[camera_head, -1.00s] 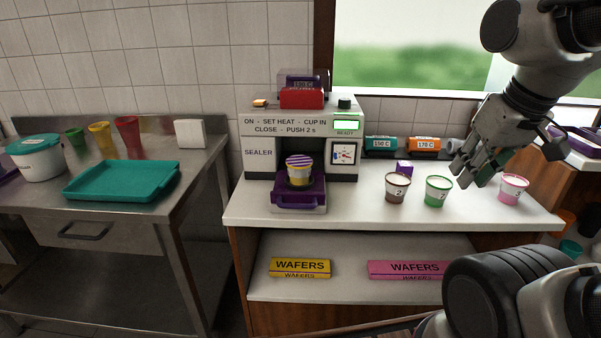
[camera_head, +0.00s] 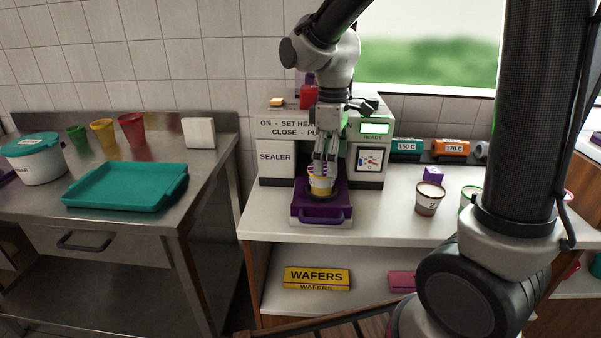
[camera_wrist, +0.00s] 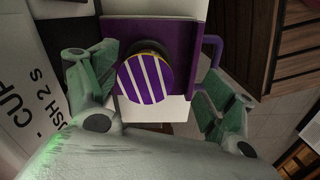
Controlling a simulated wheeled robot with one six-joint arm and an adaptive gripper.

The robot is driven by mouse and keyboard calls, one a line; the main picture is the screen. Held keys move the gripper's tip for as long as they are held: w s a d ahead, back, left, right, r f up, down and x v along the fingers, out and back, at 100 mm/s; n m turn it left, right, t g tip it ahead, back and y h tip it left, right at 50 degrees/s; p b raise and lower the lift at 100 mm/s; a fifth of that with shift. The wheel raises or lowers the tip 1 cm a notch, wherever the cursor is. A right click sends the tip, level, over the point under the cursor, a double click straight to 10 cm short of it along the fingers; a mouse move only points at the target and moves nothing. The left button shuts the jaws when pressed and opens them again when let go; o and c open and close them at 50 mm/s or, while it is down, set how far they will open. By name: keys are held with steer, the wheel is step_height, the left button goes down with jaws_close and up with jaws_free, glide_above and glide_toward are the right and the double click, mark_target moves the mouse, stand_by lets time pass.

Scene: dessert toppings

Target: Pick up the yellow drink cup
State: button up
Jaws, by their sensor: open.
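A yellow-and-white cup (camera_head: 321,186) stands upright on the purple drawer tray (camera_head: 306,213) of the sealer. In the wrist view its purple-and-white striped lid (camera_wrist: 147,79) shows, with a thin yellow rim. My gripper (camera_head: 326,160) points down at this cup, its fingers overlapping the cup's top in the head view. In the wrist view my open gripper (camera_wrist: 155,92) has one finger on each side of the lid, with gaps between. I cannot tell how far the fingertips reach down beside the cup. A plain yellow tumbler (camera_head: 102,136) stands on the left steel table.
The sealer (camera_head: 276,160) rises close behind my gripper. A brown-rimmed cup (camera_head: 429,199) and a small purple box (camera_head: 433,174) stand on the white counter to the right. A teal tray (camera_head: 122,187) and a white tub (camera_head: 36,160) are on the left table.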

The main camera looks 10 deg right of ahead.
mark_target(322, 179)
steer(key=shift+w+a+r+n, duration=0.35)
steer(key=shift+w+r+n, duration=0.15)
steer(key=shift+w+n, duration=0.25)
steer(key=shift+w+a+r+n, duration=0.1)
steer(key=shift+w+a+n, duration=0.1)
steer(key=shift+n, duration=0.45)
steer(key=shift+f, duration=0.25)
step_height(322, 179, down, 7)
steer(key=shift+w+f, duration=0.15)
steer(key=shift+f, duration=0.05)
steer(key=shift+c, duration=0.3)
steer(key=c, duration=1.1)
steer(key=shift+c, duration=0.6)
